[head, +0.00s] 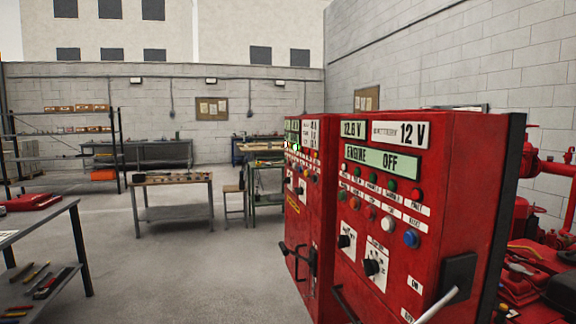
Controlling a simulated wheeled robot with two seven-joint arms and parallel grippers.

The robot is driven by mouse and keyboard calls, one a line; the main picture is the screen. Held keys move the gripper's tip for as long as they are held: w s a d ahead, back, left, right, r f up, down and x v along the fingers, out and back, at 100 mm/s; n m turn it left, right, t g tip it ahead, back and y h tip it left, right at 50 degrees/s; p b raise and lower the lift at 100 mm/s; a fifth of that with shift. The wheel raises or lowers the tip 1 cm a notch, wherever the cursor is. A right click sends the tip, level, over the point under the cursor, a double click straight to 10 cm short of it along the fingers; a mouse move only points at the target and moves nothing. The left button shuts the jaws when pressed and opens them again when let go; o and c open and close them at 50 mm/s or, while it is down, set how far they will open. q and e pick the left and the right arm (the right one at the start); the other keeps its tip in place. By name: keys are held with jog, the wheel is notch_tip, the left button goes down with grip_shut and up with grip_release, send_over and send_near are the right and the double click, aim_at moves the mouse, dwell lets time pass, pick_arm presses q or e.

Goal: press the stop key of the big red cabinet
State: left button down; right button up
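The big red cabinet (455,200) stands at the right and its front panel faces left of me. Its displays (382,160) read 12.8 V, 12 V and ENGINE OFF. Below them is a row of small lamps, with a red one (417,194) at its right end. Under that row are round keys: a red key (370,213), a white key (388,224), a blue key (411,238) and green ones to the left. The small key labels are too blurred to tell which is the stop key. Neither gripper shows in the head view.
A second red cabinet (311,215) stands just left of the big one. A pale lever (438,304) sticks out low on the big cabinet. Red pump pipework (552,168) is at the far right. A workbench (172,192) and a tool table (40,230) stand left. The floor between is clear.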

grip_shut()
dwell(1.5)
